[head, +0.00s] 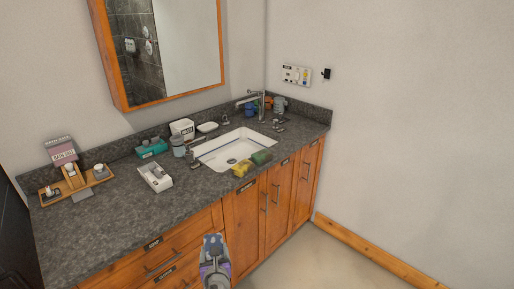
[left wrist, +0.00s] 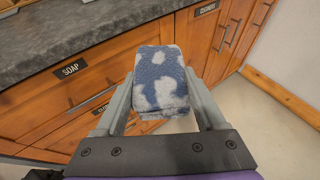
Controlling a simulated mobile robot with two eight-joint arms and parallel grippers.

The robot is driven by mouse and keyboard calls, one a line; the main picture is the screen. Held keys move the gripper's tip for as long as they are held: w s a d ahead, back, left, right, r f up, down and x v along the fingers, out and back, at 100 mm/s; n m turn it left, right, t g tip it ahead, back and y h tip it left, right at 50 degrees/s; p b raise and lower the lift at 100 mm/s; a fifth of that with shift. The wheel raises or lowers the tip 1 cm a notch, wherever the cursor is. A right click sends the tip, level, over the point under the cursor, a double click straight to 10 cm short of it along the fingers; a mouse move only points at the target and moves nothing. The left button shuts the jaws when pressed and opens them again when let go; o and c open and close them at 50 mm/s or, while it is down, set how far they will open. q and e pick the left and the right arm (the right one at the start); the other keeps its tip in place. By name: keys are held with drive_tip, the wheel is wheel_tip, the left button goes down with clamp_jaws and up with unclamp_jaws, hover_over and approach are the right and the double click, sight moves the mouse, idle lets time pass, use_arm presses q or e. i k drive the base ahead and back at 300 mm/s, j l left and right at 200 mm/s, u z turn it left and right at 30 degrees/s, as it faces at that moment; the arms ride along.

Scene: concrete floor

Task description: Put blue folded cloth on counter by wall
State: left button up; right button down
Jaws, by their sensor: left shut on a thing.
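The blue folded cloth (left wrist: 160,83), with white patches, is between the two fingers of my left gripper (left wrist: 161,102) in the left wrist view. The gripper is shut on it and holds it in front of the cabinet, off the counter. In the head view my left gripper (head: 214,250) shows small at the bottom, in front of the drawers, with the cloth only partly visible. The grey stone counter (head: 105,225) runs along the wall and also shows in the left wrist view (left wrist: 75,45). My right gripper is not in view.
A white sink (head: 215,151) with a tap is set into the counter. Yellow and green sponges (head: 251,163) lie at its front edge. A white box (head: 155,177), a teal box (head: 151,148) and a wooden tray (head: 100,178) stand left of it. The front left counter is clear.

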sight(309, 124)
drive_tip(key=i+l+z, duration=0.1)
drive_tip(key=i+l, duration=0.25)
drive_tip(key=i+l+z, duration=0.1)
drive_tip(key=i+l, duration=0.2)
drive_tip(key=i, duration=0.2)
drive_tip(key=i+l+z, duration=0.1)
drive_tip(key=i+l, duration=0.2)
drive_tip(key=i+l+z, duration=0.1)
drive_tip(key=i+l, duration=0.15)
drive_tip(key=i, duration=0.3)
drive_tip(key=i+z, duration=0.2)
drive_tip(key=i, duration=0.9)
drive_tip(key=i+j, duration=0.1)
drive_tip(key=j, duration=0.15)
